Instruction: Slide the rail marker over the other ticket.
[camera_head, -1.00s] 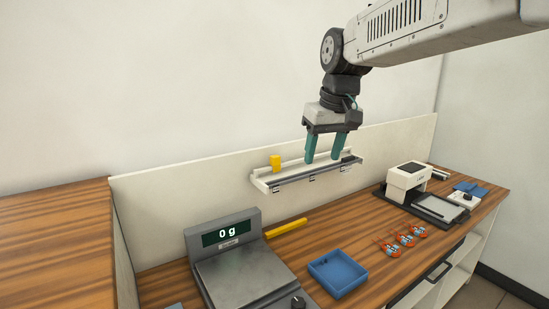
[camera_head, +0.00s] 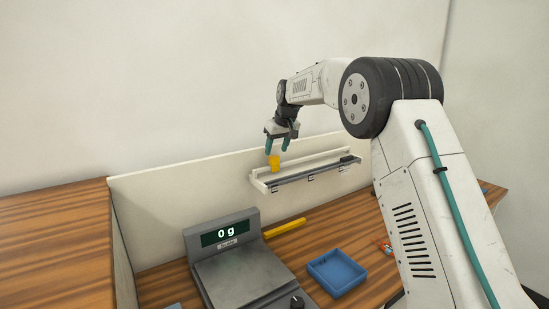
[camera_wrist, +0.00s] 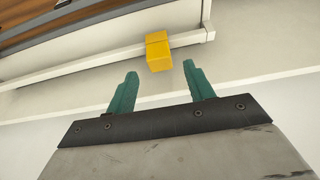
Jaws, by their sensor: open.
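The yellow rail marker (camera_head: 274,162) sits at the left end of the white wall rail (camera_head: 324,168). In the wrist view the marker (camera_wrist: 158,52) straddles the rail's pale edge (camera_wrist: 95,60), just beyond my fingertips and between their lines. My gripper (camera_head: 283,146) is open and empty just above the marker, and its two teal fingers also show in the wrist view (camera_wrist: 160,70). Small tickets hang along the rail's front, such as the middle one (camera_head: 311,178) and the right one (camera_head: 343,168). Their markings are too small to read.
A grey scale (camera_head: 238,265) reading 0 g stands on the wooden counter below the rail. A yellow bar (camera_head: 284,228) and a blue tray (camera_head: 337,272) lie beside it. My arm hides most of the counter's right side. The wall above the rail is bare.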

